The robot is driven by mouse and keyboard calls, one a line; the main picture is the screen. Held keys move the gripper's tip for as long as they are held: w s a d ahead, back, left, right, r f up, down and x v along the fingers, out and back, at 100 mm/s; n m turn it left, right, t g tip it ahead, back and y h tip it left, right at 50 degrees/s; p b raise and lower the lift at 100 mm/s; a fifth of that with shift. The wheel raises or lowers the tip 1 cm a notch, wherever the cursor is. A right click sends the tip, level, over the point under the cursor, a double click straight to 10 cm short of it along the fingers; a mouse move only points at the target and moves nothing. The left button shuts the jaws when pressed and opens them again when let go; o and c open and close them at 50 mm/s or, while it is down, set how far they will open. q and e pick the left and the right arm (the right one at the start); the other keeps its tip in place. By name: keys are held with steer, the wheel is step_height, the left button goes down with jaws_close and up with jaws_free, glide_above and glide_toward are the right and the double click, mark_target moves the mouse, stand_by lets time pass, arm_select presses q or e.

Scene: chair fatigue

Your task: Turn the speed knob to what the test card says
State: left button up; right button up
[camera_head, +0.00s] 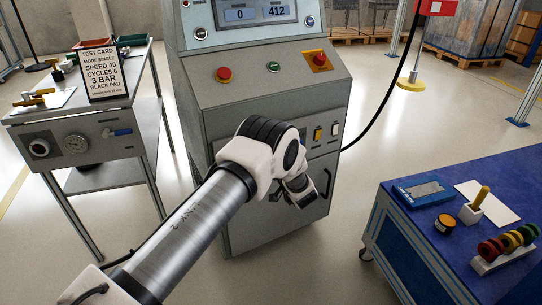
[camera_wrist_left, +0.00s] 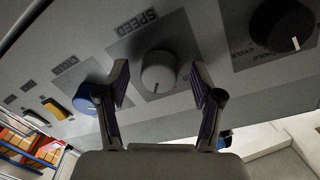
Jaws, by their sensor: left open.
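The test card (camera_head: 102,71) stands on the grey side bench in the head view. It reads mode single, speed 40, cycles 6, 3 bar, black pad. In the left wrist view the panel is upside down. In the head view my left arm hides the speed knob on the console (camera_head: 262,95). My right gripper is out of view.
A black knob (camera_wrist_left: 283,25) and a blue knob (camera_wrist_left: 88,98) flank the speed knob; a yellow switch (camera_wrist_left: 56,109) is farther left. Red emergency button (camera_head: 224,74) is on the console's sloped top. A blue-topped cart (camera_head: 440,190) stands right, with open floor between.

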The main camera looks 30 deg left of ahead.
arm_select(q)
steer(key=v, duration=1.2)
steer(key=s+a+f+m+h, duration=0.2)
steer(key=s+a+f+m, duration=0.15)
steer(key=s+f, duration=0.4)
steer(key=s+d+f+m+g+h, duration=0.25)
steer(key=s+d+f+h, duration=0.2)
steer(key=s+f, duration=0.4)
steer(key=s+d+f+m+g+h, duration=0.1)
steer(key=s+d+f+g+h, duration=0.3)
steer(key=s, duration=0.8)
steer(key=s+d+n+g+h, duration=0.1)
steer(key=s+d+g+h, duration=0.3)
steer(key=s, duration=0.8)
step_height(320, 180, up, 22)
steer(key=t+p, duration=0.1)
steer(key=p, duration=2.2)
steer(key=shift+d+n, duration=0.3)
steer(key=shift+n, duration=0.1)
